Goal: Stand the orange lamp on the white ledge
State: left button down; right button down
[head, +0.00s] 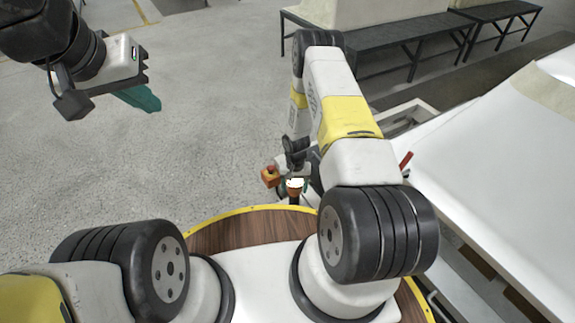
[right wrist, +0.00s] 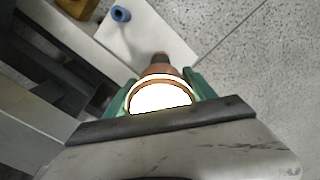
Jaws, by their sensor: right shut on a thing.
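The orange lamp (right wrist: 160,75) is between the green fingers of my right gripper (right wrist: 160,92) in the right wrist view. Its glowing white round face is toward the camera and its narrow dark reddish end points away. In the head view the lamp (head: 295,184) shows small and bright below my right arm, with my right gripper (head: 296,186) shut on it. My left gripper (head: 142,99) hangs over bare floor at the upper left, its green fingers seen from the side. A broad white surface (head: 480,165) lies to the right; I cannot tell whether it is the white ledge.
A white panel with a blue cylinder (right wrist: 121,14) lies beyond the lamp in the wrist view. A red stick (head: 405,160) is near the white surface. Dark benches (head: 410,45) stand behind. Floor at left is clear.

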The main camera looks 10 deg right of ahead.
jog(key=shift+f, duration=1)
jog(key=shift+f, duration=0.2)
jog(key=shift+c, duration=1.5)
grip_release()
